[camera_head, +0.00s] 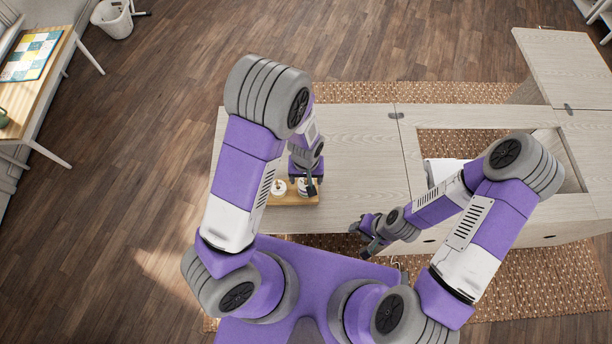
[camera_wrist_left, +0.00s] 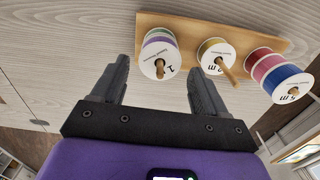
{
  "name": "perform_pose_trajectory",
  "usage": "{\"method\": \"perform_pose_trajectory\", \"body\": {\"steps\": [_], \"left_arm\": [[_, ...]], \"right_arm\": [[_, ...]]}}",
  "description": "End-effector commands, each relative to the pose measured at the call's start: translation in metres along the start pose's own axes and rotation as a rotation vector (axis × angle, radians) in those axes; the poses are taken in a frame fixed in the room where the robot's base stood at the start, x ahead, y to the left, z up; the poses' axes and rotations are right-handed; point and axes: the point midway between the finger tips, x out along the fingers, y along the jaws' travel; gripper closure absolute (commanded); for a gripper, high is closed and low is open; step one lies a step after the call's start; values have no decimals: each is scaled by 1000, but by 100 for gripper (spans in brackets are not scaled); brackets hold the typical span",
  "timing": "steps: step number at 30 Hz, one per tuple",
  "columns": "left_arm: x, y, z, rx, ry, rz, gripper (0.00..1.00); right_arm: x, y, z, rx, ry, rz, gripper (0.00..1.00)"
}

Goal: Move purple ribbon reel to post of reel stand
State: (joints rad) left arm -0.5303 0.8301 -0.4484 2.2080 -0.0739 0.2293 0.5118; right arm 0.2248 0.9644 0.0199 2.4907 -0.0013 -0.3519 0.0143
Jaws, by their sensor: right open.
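The wooden reel stand (camera_wrist_left: 222,33) has three posts with reels. The post at the left of the left wrist view carries a white-ended reel stack (camera_wrist_left: 159,50) with purple and green bands; which band belongs to which reel is hard to tell. The stand also shows in the head view (camera_head: 290,201), partly hidden by my left arm. My left gripper (camera_wrist_left: 160,72) is open, its fingers apart on either side of the purple-green stack, with no visible grip. In the head view my left gripper (camera_head: 311,186) is over the stand. My right gripper (camera_head: 366,240) is open and empty near the table's front edge.
The middle post carries a gold reel (camera_wrist_left: 214,50); the right post carries red (camera_wrist_left: 264,62) and blue reels (camera_wrist_left: 287,79). The pale wood cabinet top (camera_head: 362,150) is mostly clear. It has a rectangular opening at the right, with a white object (camera_head: 440,170) partly behind my right arm.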

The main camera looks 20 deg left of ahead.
Motion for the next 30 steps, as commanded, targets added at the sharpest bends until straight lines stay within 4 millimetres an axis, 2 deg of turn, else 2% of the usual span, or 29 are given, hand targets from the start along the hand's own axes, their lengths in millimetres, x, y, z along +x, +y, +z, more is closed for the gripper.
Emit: {"method": "perform_pose_trajectory", "body": {"steps": [2, 11, 14, 24, 30], "left_arm": [[0, 0, 0, 0, 0, 0, 15], [-2, 0, 0, 0, 0, 0, 15], [-12, 1, -1, 1, 3, 1, 15], [-66, 1, 0, 2, 3, 2, 15], [-76, 0, 0, 1, 1, 0, 15]], "right_arm": [[0, 0, 0, 0, 0, 0, 57], [0, 0, 0, 0, 0, 0, 57], [-2, -1, 0, 0, 0, 0, 57], [-10, -4, 0, 0, 0, 0, 57], [-11, -4, 0, 0, 0, 0, 57]]}}
